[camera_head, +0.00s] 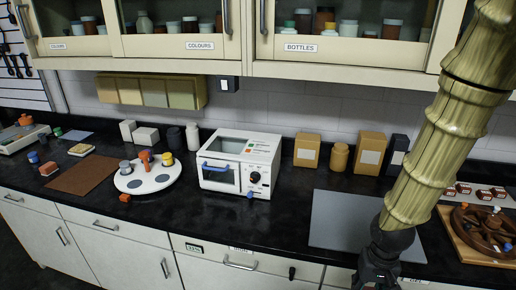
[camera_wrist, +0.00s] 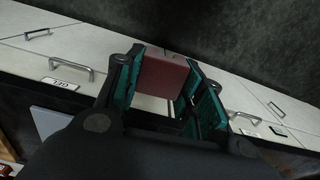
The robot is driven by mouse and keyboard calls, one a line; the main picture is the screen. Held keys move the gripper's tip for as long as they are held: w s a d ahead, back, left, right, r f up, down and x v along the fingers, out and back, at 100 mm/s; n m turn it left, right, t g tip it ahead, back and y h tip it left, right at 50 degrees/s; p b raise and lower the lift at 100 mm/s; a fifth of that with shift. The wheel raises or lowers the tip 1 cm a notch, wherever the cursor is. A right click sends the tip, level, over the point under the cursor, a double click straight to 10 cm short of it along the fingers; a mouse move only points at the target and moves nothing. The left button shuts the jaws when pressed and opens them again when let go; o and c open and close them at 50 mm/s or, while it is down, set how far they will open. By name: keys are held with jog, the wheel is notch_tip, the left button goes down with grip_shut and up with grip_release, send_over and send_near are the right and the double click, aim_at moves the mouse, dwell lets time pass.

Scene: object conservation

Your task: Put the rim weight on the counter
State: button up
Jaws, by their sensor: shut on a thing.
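My gripper (camera_wrist: 172,92) is shut on a reddish-brown block, which I take to be the rim weight (camera_wrist: 163,77), between its teal-lined fingers in the wrist view. In the head view my gripper (camera_head: 378,276) hangs at the bottom right, by the counter's front edge; the block is not discernible there. The black counter (camera_head: 285,215) runs across the head view. Drawer fronts with handles show behind the block in the wrist view. Whether the block touches anything besides the fingers I cannot tell.
A grey mat (camera_head: 338,215) lies behind my arm. A wooden board (camera_head: 464,246) with a brown wheel (camera_head: 490,228) and several small reddish blocks sits at right. A white oven (camera_head: 238,163) and round white tray (camera_head: 135,192) stand left. Bare counter lies in front of the oven.

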jog(key=shift+w+f, duration=0.6)
jog(key=shift+w, duration=0.15)
jog(key=w+a+f+n, duration=0.2)
jog(key=w+a+f, duration=0.7)
jog(key=shift+w+f, duration=0.2)
jog(key=shift+f, duration=0.15)
jog(key=shift+a, duration=0.1)
